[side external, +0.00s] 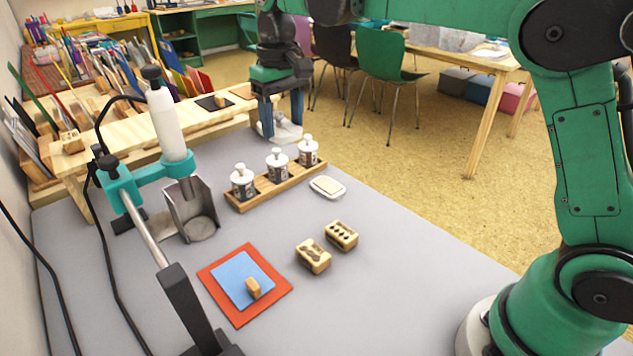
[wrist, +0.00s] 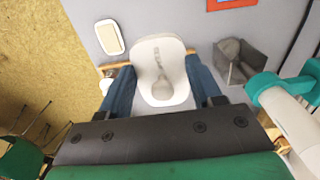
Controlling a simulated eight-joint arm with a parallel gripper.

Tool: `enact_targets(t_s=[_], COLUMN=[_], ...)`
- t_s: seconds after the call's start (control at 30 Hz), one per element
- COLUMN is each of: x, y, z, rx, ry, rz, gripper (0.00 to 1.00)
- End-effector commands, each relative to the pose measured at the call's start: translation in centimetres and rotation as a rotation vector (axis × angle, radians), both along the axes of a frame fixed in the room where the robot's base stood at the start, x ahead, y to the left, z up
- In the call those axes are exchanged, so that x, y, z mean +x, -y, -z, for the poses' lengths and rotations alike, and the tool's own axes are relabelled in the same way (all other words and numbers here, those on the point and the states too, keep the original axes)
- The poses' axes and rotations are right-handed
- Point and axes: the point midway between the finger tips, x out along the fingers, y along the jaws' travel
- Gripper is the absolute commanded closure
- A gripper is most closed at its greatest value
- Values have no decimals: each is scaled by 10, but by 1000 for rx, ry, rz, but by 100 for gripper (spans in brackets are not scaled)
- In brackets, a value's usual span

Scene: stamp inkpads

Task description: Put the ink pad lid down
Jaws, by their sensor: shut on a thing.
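My gripper (side external: 282,127) is shut on a white, rounded ink pad lid (wrist: 163,95), with one blue finger on each side of it. The lid also shows in the side view (side external: 288,137), held in the air beyond the far end of the wooden rack. In the wrist view its face has a grey mark down the middle. The ink pad (side external: 328,187), a white tray with a cream top, lies on the grey table (side external: 400,270), right of the rack and apart from the lid. It also shows at upper left in the wrist view (wrist: 110,37).
A wooden rack (side external: 237,204) holds three white-capped jars. A metal holder (side external: 190,212) and a teal clamp stand (side external: 120,185) stand to its left. Two wooden stamps (side external: 313,256) (side external: 341,235) and a red mat (side external: 238,318) with a blue sheet lie nearer. The table's right front is clear.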

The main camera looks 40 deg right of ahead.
Motion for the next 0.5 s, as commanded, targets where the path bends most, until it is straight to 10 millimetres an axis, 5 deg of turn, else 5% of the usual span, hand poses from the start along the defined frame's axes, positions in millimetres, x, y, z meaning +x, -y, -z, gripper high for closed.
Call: enact_targets(t_s=[0.5], x=[0], y=[1], z=[128], rx=[0], ry=[0], rz=[0], gripper=[90])
